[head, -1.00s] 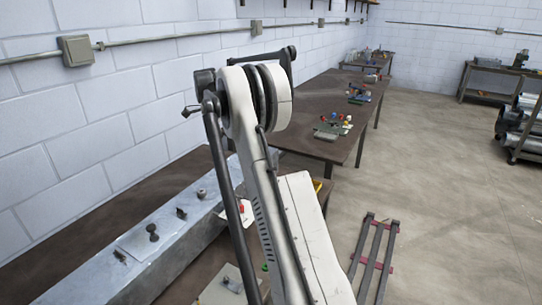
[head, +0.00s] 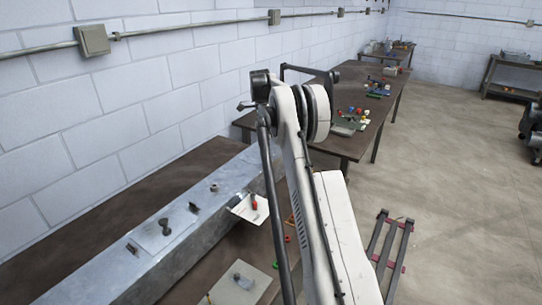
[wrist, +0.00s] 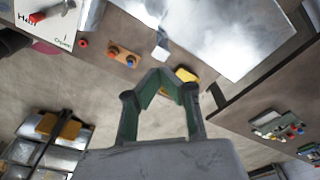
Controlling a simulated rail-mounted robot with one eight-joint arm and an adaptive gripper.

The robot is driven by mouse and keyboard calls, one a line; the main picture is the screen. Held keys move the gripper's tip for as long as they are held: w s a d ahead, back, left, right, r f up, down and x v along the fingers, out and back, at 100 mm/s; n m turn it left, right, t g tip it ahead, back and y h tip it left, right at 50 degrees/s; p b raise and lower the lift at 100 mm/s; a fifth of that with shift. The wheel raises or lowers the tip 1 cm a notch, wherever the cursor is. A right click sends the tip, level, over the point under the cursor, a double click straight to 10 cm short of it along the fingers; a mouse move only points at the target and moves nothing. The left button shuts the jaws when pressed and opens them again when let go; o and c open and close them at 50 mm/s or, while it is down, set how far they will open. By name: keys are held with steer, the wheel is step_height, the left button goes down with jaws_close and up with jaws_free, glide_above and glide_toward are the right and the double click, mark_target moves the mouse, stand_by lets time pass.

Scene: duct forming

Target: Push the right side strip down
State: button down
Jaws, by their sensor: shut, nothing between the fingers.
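My gripper (wrist: 163,82) shows in the wrist view with its green-lined fingers drawn together and nothing held. A bright sheet of metal (wrist: 235,38) lies on the brown bench beyond the fingertips, apart from them in the picture. I cannot tell which part of it is the right side strip. In the head view my arm covers the middle, and my gripper cannot be seen there. A long grey metal beam (head: 100,276) with small dark fittings on top lies along the bench by the wall.
A grey plate (head: 258,285) lies nearer. A yellow item (wrist: 186,75) shows just past the fingers. A dark slatted rack (head: 384,245) stands on the floor at right; open floor lies beyond it.

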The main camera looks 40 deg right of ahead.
mark_target(270, 154)
steer(key=shift+f, duration=0.15)
steer(key=shift+s+d+f+b, duration=0.15)
steer(key=shift+f+b, duration=0.4)
steer(key=shift+f, duration=1.15)
steer(key=shift+s+d+f+b, duration=0.15)
steer(key=shift+f+b, duration=0.35)
steer(key=shift+f, duration=1.15)
steer(key=shift+w, duration=0.1)
steer(key=shift+w+a+f+b, duration=0.25)
steer(key=shift+a+f+b, duration=0.2)
steer(key=shift+f+b, duration=0.5)
steer(key=shift+w+a+f+b, duration=0.35)
steer(key=shift+f+b, duration=0.4)
steer(key=shift+f, duration=0.3)
steer(key=shift+w+a+f+b, duration=0.2)
steer(key=shift+a+f+b, duration=0.3)
steer(key=shift+f+b, duration=0.45)
